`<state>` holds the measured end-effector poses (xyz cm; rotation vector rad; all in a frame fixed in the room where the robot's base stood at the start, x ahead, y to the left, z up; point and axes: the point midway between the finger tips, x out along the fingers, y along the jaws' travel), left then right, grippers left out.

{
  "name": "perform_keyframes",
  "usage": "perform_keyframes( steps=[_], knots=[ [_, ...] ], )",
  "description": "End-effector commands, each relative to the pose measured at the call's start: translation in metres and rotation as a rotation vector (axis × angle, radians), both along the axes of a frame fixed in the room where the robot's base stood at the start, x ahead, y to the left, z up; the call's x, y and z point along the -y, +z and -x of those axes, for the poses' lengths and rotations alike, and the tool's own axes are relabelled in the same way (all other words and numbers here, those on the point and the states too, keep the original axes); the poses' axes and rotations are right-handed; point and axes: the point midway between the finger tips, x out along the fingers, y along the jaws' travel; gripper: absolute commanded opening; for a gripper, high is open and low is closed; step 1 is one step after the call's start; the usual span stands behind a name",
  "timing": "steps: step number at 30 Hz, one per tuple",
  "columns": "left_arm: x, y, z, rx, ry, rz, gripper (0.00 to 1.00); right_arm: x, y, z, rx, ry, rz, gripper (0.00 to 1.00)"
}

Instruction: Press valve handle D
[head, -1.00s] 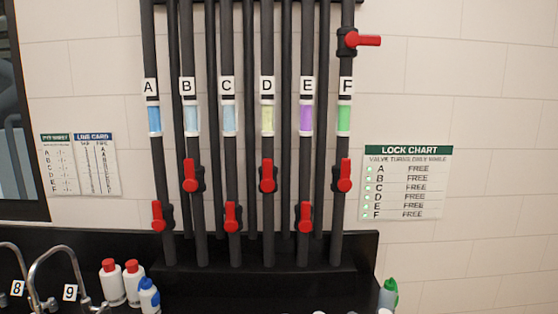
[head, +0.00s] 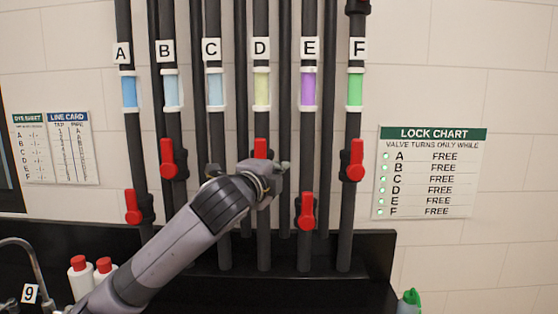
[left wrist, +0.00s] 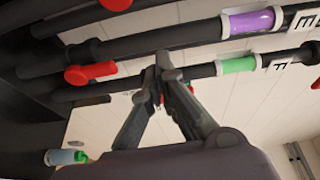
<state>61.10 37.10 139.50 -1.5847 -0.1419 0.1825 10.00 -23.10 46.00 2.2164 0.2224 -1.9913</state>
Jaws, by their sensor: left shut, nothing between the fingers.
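Valve handle D (head: 260,147) is red and points up on the pipe under label D (head: 260,49). Its lower part is hidden behind my left gripper (head: 279,170), which is at the handle's base in the picture; I cannot tell whether they touch. In the left wrist view the gripper (left wrist: 164,68) is shut and empty, its fingertips in front of the pipe with the green sleeve (left wrist: 237,65). A red handle (left wrist: 92,72) lies left of the fingers there, and another is cut by the top edge. My right gripper is not in view.
Handles C's place is covered by my left arm. Handle E (head: 307,211) is lower right of the gripper, and handle F (head: 356,160) is farther right. The lock chart (head: 430,173) reads FREE for A to F. White bottles (head: 80,281) stand at lower left.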

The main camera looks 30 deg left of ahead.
Motion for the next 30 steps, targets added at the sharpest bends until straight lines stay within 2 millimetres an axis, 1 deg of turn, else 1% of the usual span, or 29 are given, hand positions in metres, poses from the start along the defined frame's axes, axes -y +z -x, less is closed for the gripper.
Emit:
perform_keyframes(
  steps=[1, 4, 11, 14, 17, 20, 30],
  knots=[
    [-0.003, 0.007, 0.002, 0.012, 0.004, -0.014, 0.00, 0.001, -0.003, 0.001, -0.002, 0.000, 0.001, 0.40],
    [-0.006, 0.013, 0.003, 0.021, 0.007, -0.024, 0.00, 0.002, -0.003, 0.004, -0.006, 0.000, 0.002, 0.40],
    [-0.006, 0.014, 0.003, 0.020, 0.007, -0.024, 0.00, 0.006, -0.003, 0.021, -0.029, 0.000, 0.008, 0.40],
    [-0.006, 0.014, 0.001, 0.021, 0.007, -0.022, 0.00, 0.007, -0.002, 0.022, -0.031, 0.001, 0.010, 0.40],
    [-0.008, 0.015, -0.006, 0.019, 0.009, -0.020, 0.00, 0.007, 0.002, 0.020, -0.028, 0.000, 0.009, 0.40],
    [-0.011, 0.016, -0.020, 0.018, 0.008, -0.018, 0.00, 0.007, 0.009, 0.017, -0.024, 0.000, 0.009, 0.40],
    [-0.025, 0.017, -0.087, 0.018, 0.009, -0.018, 0.00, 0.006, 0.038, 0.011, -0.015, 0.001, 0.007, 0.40]
  ],
)
